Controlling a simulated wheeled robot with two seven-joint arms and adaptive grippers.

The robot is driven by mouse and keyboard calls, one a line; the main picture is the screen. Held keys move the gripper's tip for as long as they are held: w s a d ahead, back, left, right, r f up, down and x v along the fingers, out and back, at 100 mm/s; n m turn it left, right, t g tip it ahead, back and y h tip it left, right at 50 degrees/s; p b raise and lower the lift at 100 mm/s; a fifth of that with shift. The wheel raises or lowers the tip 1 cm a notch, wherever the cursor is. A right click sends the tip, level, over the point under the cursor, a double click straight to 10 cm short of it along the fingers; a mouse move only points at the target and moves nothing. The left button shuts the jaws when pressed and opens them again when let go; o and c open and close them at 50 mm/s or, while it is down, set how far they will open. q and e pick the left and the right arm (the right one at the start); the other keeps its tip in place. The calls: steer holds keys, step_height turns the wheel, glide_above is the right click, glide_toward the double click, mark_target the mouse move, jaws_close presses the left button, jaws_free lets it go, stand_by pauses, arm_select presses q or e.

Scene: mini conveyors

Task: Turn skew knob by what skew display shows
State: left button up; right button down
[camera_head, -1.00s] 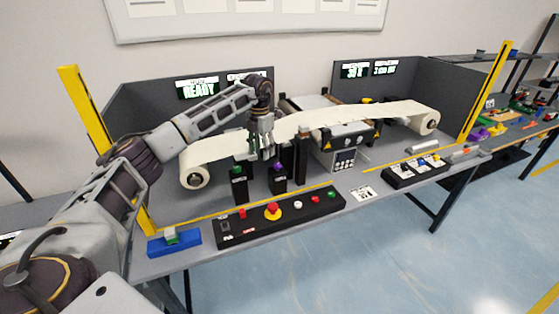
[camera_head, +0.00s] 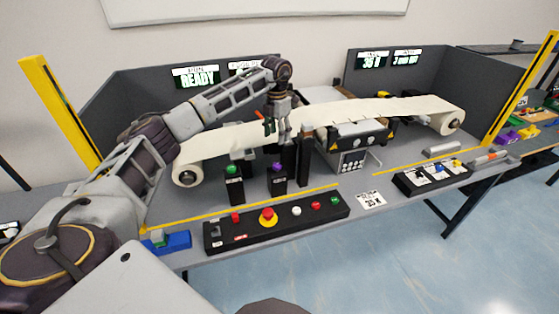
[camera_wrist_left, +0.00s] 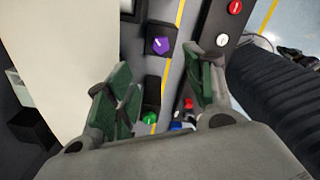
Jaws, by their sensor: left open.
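Two post-mounted knobs stand at the front of the roll machine: a purple knob (camera_head: 277,167) and a green knob (camera_head: 233,169). I cannot read which is labelled skew. The back-right display (camera_head: 406,58) seems to read "3 mm OUT"; its heading is too small to read. My left gripper (camera_head: 285,133) is above and behind the purple knob, apart from it. In the left wrist view the purple knob (camera_wrist_left: 161,46), with a white pointer mark, shows beyond the open, empty fingers (camera_wrist_left: 163,88), and the green knob (camera_wrist_left: 150,118) shows lower. My right gripper does not show.
A white web (camera_head: 390,109) runs between two rolls behind the knobs. Dark posts (camera_head: 304,160) stand right of the purple knob. A black button panel (camera_head: 275,221) lies in front. The "READY" display (camera_head: 197,77) is back left; my arm partly covers its neighbour.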

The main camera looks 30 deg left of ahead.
mark_target(277, 165)
arm_select(q)
step_height(277, 165, down, 14)
steer(key=shift+s+r+p, duration=0.1)
steer(key=shift+r+p, duration=0.05)
steer(key=shift+p, duration=0.9)
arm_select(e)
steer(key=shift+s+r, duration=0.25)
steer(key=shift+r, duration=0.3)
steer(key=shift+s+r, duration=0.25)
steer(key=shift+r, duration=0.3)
arm_select(q)
steer(key=c, duration=1)
